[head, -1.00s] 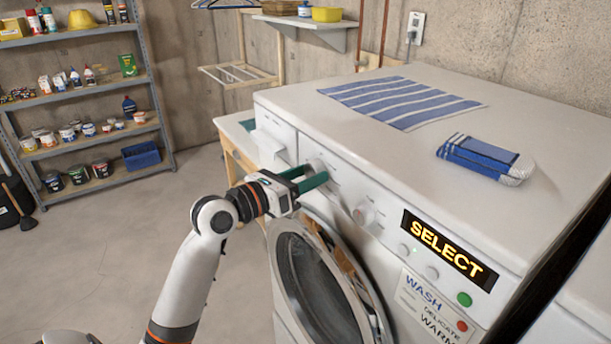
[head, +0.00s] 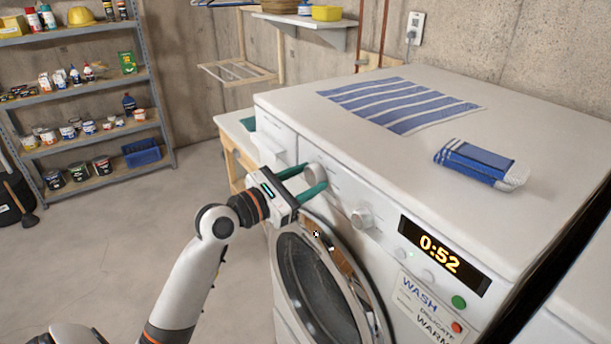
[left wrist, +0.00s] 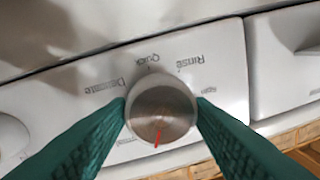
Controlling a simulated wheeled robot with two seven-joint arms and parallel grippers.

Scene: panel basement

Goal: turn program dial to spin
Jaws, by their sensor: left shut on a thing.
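The program dial (head: 315,169) is a round silvery knob on the washer's front panel, next to the drawer. My left gripper (head: 314,178) is shut on it, with one green finger on each side. In the left wrist view the dial (left wrist: 162,95) sits between the fingertips, and its red pointer line is at the bottom, leaning slightly left. The panel lettering appears upside down there: Delicate, Quick and Rinse above the dial, Spin (left wrist: 209,91) at the right, and a partly hidden word at lower left. The display (head: 440,257) reads 0:52. My right gripper is not in view.
A second knob (head: 362,217) and small buttons are right of the dial. The round glass door (head: 318,280) is below. A striped towel (head: 400,104) and a folded blue-and-white cloth (head: 482,163) lie on top of the washer. Shelves (head: 75,95) stand at the far left.

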